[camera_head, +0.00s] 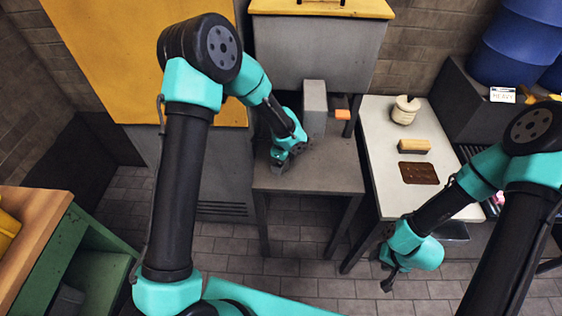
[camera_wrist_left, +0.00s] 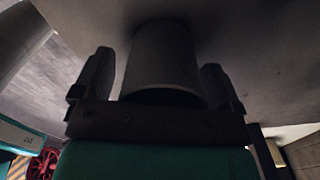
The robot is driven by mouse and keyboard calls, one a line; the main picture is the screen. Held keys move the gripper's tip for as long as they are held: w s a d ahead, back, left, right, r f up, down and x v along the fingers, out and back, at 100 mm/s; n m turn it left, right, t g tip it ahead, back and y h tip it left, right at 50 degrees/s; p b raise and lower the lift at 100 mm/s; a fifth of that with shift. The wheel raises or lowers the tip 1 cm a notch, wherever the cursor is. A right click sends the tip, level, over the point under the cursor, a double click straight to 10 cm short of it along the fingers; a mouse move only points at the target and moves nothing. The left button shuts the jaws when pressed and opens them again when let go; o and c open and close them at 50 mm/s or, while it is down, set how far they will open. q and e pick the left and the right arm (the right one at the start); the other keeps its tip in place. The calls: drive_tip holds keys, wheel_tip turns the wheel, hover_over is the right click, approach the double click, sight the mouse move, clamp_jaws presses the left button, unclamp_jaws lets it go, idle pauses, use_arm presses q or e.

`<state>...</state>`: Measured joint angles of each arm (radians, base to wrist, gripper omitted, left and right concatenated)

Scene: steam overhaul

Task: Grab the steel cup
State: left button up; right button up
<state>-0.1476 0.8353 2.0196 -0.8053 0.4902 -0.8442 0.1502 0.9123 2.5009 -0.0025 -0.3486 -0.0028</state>
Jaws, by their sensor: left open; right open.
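The steel cup (camera_wrist_left: 165,58) shows in the left wrist view as a dark, plain cylinder between the two fingers of my left gripper (camera_wrist_left: 158,80). The fingers are open, one on each side of the cup, with a gap visible beside it. In the head view my left gripper (camera_head: 283,158) is low over the grey table (camera_head: 335,172), and I cannot make out the cup there; the gripper and arm probably cover it. My right gripper (camera_head: 388,283) is open and empty, above the floor in front of the white table.
A grey upright block (camera_head: 314,104) stands behind my left gripper, with an orange piece (camera_head: 342,114) beside it. The white table (camera_head: 385,187) on the right holds a cream pot (camera_head: 405,111), a brush-like block (camera_head: 414,147) and a brown mat (camera_head: 419,173).

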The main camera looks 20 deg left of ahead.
idle(0.3)
use_arm(q)
drive_tip(key=c, duration=1.1)
